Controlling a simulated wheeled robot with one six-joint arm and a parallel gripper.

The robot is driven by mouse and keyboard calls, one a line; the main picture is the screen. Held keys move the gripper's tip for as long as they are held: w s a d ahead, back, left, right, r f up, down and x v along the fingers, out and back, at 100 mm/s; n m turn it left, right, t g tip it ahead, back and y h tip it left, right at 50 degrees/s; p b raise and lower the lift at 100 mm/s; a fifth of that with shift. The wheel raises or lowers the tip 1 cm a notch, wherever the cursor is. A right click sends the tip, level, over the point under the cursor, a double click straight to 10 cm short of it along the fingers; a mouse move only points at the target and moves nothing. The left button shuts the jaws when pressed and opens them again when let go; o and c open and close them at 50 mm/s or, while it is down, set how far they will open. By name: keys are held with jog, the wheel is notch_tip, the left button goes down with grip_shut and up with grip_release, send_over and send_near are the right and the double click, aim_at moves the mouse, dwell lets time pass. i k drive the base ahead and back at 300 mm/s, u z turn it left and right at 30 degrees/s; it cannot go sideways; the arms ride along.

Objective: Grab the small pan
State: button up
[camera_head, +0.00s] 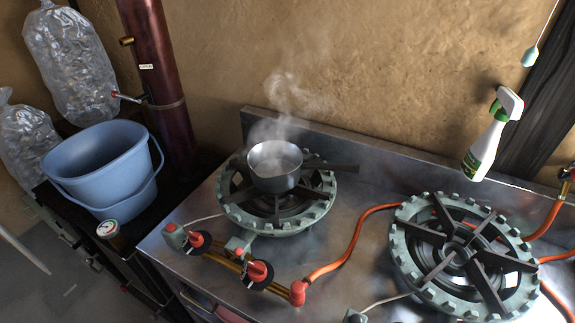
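The small pan (275,172) is a grey metal pot with a dark handle (335,167) pointing right. It stands upright on the left gas burner (277,213), and steam rises from it. Its inside looks pale, perhaps with liquid, but I cannot tell for certain. My gripper is not in this view, and nothing is seen touching the pan.
A second burner (464,256) on the right is empty. A spray bottle (490,140) is at the back right. Red valves (258,271) and an orange hose (348,245) lie along the front. A blue bucket (105,170) and a copper-coloured pipe (160,75) are left.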

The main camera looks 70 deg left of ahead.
aim_at(285, 182)
jog(key=z, duration=0.8)
jog(key=k, duration=1.15)
jog(key=u, duration=1.2)
jog(key=i, duration=0.5)
jog(key=u, duration=0.1)
